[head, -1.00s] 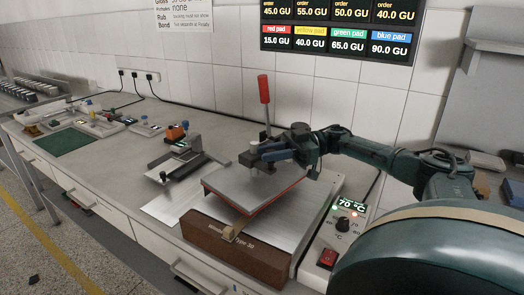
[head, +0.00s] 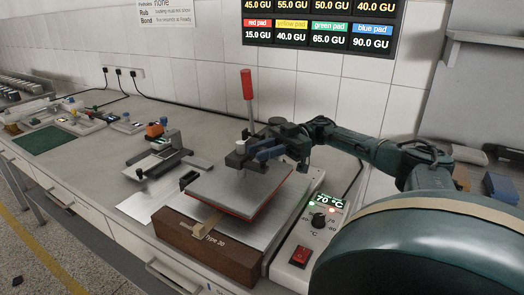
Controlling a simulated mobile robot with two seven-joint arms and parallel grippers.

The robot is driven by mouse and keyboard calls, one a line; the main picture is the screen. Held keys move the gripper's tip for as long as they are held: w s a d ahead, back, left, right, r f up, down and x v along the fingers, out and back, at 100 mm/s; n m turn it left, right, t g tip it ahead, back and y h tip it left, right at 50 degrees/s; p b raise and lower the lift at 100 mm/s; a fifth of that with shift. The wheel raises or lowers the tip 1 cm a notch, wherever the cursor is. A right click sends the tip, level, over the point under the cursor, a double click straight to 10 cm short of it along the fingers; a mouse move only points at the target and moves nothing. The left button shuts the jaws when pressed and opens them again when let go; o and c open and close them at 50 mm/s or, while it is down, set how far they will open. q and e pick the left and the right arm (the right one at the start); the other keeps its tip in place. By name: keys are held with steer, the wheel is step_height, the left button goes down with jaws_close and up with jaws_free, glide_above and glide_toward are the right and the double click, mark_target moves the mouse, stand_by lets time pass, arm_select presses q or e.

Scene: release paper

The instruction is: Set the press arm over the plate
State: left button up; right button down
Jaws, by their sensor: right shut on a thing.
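A red-handled lever (head: 247,85) rises behind. My right gripper (head: 256,155) is shut on the press arm's dark fitting near a pale knob, above the upper plate's back edge. The exact contact is partly hidden by the fingers. My left gripper is not in view.
A control box (head: 309,238) reading 70 °C, with a dial and red switch, stands right of the press. A small grey clamp stand (head: 158,158) and a pale sheet (head: 137,207) lie to the left. Coloured items and a green mat (head: 45,139) are farther left.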

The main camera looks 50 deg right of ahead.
steer(key=shift+s, duration=0.1)
steer(key=c, duration=1.6)
jaws_free()
steer(key=shift+c, duration=0.2)
steer(key=o, duration=0.4)
steer(key=shift+s+d, duration=0.15)
